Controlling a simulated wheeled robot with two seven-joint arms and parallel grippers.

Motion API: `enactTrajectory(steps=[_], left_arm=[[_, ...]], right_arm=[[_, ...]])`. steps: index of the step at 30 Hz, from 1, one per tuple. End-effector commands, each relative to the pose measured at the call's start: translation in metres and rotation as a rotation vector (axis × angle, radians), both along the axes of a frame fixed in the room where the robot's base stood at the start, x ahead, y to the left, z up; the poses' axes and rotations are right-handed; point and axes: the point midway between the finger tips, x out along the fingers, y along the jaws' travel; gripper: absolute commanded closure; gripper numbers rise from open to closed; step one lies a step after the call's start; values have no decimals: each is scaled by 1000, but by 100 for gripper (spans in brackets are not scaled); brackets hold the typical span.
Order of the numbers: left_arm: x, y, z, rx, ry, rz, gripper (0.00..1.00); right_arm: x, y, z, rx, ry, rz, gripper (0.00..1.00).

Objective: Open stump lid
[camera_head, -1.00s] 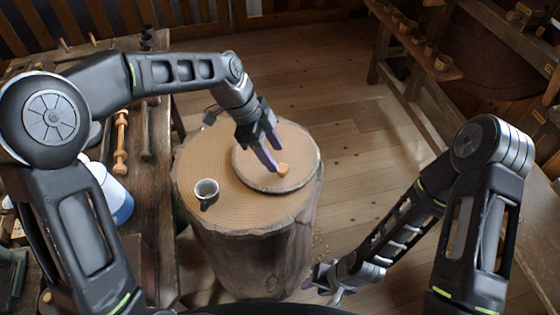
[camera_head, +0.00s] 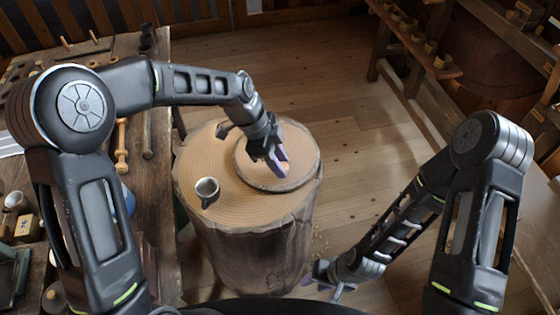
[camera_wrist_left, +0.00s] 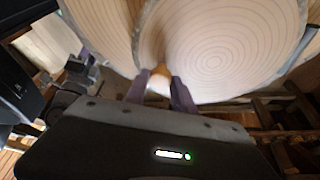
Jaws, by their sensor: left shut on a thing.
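The wide wooden stump (camera_head: 225,222) stands upright in the middle of the head view. Its round, ringed lid (camera_head: 247,166) lies on the top, toward the right side, with a small orange-tan knob (camera_head: 286,165). My left gripper (camera_head: 280,168) is at the knob, with its fingers shut on it and partly hiding it. In the left wrist view the knob (camera_wrist_left: 160,68) shows between the two fingertips (camera_wrist_left: 160,82). I see no clear gap under the lid. My right gripper (camera_head: 325,286) is open and empty, low beside the stump's right front side.
A cluttered workbench (camera_head: 160,215) runs along the left. A shelf with small turned pots (camera_head: 415,42) is at the upper right.

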Motion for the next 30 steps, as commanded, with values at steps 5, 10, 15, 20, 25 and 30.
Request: enactTrajectory(steps=[5,10,15,20,25,30], left_arm=[[0,0,0,0,-1,0,92],[1,0,0,0,-1,0,100],[1,0,1,0,-2,1,100],[1,0,1,0,-2,1,100],[1,0,1,0,-2,1,100],[1,0,1,0,-3,1,100]], right_arm=[[0,0,0,0,0,0,64],[0,0,0,0,0,0,64],[0,0,0,0,0,0,64],[0,0,0,0,0,0,64],[0,0,0,0,0,0,64],[0,0,0,0,0,0,64]])
